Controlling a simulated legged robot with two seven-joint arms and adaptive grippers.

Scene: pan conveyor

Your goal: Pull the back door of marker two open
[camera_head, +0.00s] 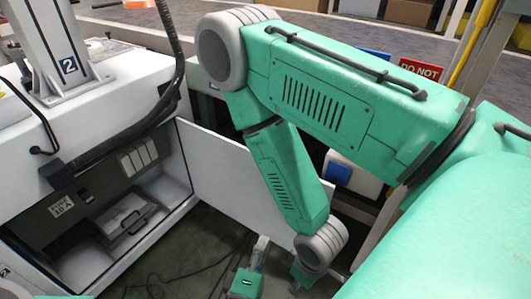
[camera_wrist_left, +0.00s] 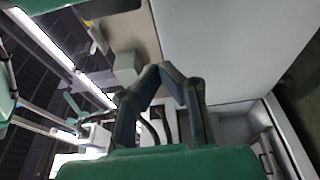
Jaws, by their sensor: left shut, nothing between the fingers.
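Marker two is the white cabinet (camera_head: 22,135) at the left of the head view, with a "2" label (camera_head: 68,65) on its column. Its back door (camera_head: 225,175) stands wide open, swung out to the right, and the dark inside with a metal box (camera_head: 128,218) shows. My left gripper (camera_head: 262,243) is low in front of the door's lower edge, its fingers shut and empty. In the left wrist view the fingertips (camera_wrist_left: 160,68) meet beside a large white panel (camera_wrist_left: 225,45), which looks like the door. I cannot tell whether they touch it.
A thick black cable (camera_head: 168,95) hangs over the cabinet's top. Thin dark cables (camera_head: 165,285) lie on the floor below the door. A blue-and-white box (camera_head: 345,175) and a post stand right of the door. A grey conveyor (camera_head: 150,18) runs behind.

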